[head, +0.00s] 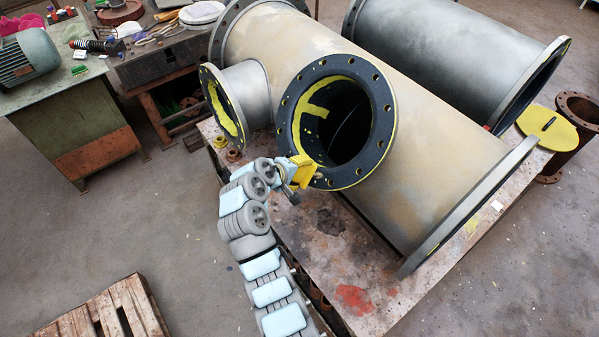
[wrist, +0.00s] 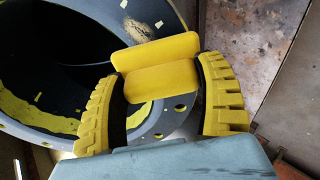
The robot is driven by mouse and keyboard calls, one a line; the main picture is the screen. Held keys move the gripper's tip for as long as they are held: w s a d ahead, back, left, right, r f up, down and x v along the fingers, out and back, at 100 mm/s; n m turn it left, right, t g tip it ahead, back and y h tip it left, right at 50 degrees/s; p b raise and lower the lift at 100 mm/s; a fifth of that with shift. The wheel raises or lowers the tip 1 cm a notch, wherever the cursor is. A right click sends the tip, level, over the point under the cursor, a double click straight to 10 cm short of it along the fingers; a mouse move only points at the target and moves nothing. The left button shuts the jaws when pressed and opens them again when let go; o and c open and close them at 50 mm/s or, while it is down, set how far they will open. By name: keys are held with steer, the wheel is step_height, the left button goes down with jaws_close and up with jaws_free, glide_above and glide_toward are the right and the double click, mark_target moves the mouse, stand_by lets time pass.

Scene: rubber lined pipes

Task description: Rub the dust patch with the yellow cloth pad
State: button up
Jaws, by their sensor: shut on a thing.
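My gripper (wrist: 165,66) is shut on the yellow cloth pad (wrist: 158,80), which sits between its two ribbed yellow fingers in the wrist view. In the head view the pad (head: 302,166) is at the lower left rim of the dark flange (head: 385,122) on the big pipe's branch. A tan, speckled patch (wrist: 138,29), which looks like the dust patch, lies on the dark flange surface just beyond the pad in the wrist view. I cannot make out the patch in the head view.
The tan pipe (head: 440,165) lies on a stained worktable (head: 335,225), with a smaller branch flange (head: 222,105) at left and a grey pipe (head: 440,50) behind. The flange opening (head: 345,120) is deep and dark. A wooden pallet (head: 105,315) is on the floor.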

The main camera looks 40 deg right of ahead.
mark_target(325, 177)
steer(key=shift+x, duration=0.95)
stand_by(0.3)
steer(key=shift+s, duration=0.2)
steer(key=shift+s+d+r+p, duration=0.25)
steer(key=shift+s+r+p, duration=0.4)
steer(key=shift+s, duration=0.2)
steer(key=shift+s+d+r+p, duration=0.15)
steer(key=shift+s+p, duration=0.15)
steer(key=shift+s, duration=0.35)
steer(key=shift+s+d+r+p, duration=0.25)
steer(key=shift+s+p, duration=0.15)
steer(key=shift+s, duration=0.2)
steer(key=shift+s+d+r+p, duration=0.15)
steer(key=shift+s+r+p, duration=0.1)
steer(key=shift+s+p, duration=0.25)
steer(key=shift+s, duration=0.25)
steer(key=shift+f, duration=0.1)
steer(key=shift+w+f, duration=0.1)
